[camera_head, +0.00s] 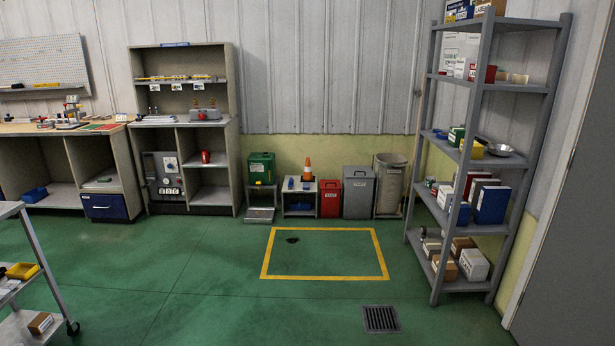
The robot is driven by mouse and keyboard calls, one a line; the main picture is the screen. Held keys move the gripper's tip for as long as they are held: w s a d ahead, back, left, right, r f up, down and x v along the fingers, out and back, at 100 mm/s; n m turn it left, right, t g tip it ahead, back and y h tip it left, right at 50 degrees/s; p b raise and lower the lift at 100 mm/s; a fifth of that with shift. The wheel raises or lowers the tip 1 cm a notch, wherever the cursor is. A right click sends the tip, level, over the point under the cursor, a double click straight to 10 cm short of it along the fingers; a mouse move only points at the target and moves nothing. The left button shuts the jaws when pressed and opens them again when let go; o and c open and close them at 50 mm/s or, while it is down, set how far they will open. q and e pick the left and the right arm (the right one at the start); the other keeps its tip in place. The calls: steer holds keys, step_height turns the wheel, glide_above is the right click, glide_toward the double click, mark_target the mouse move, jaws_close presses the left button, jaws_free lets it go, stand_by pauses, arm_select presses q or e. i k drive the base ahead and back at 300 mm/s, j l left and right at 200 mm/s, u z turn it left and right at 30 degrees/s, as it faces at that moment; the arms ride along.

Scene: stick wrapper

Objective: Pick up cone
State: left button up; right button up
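A small orange cone (307,170) with a pale band stands upright on a low grey stand (314,185) against the back wall. Blue items (290,183) sit on the same stand, left of the cone. Neither of my grippers shows in the head view, so I cannot see their state.
A red bin (330,198) and a grey bin (358,192) stand right of the stand; a green box (262,168) is left. A tall shelf (548,75) stands at right, a cart (38,250) at left. The green floor with a yellow-marked rectangle (322,277) is mostly clear.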

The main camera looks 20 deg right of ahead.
mark_target(308, 176)
steer(key=i+l+z, duration=0.4)
steer(key=i, duration=0.45)
steer(key=i+z, duration=0.4)
steer(key=i, duration=2.45)
